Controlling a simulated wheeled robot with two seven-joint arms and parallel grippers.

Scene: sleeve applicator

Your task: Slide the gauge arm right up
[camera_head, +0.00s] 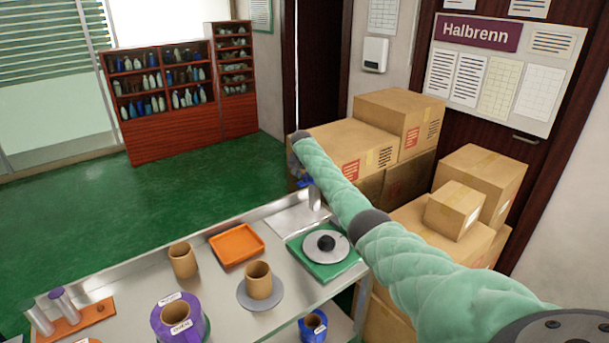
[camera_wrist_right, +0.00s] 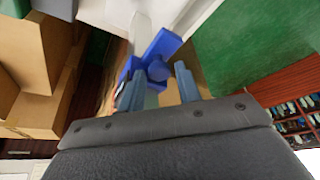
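The gauge arm appears as a blue piece with a rounded knob (camera_wrist_right: 157,68) on a pale metal post in the right wrist view. In the head view a small bit of blue (camera_head: 305,182) shows at the far end of my right arm, above the metal post (camera_head: 314,197) at the bench's back edge. My right gripper (camera_wrist_right: 158,90) is open, with its fingers on either side of the knob. A gap shows between the knob and the right finger; contact on the left cannot be told. In the head view the gripper (camera_head: 296,168) is small and partly hidden. My left gripper is not in view.
The metal bench (camera_head: 205,283) holds an orange tray (camera_head: 237,244), cardboard tubes (camera_head: 183,261), a green base with a round plate (camera_head: 324,262) and a purple roll (camera_head: 178,317). Cardboard boxes (camera_head: 401,120) are stacked beyond my right arm. Green floor (camera_head: 130,220) is clear behind the bench.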

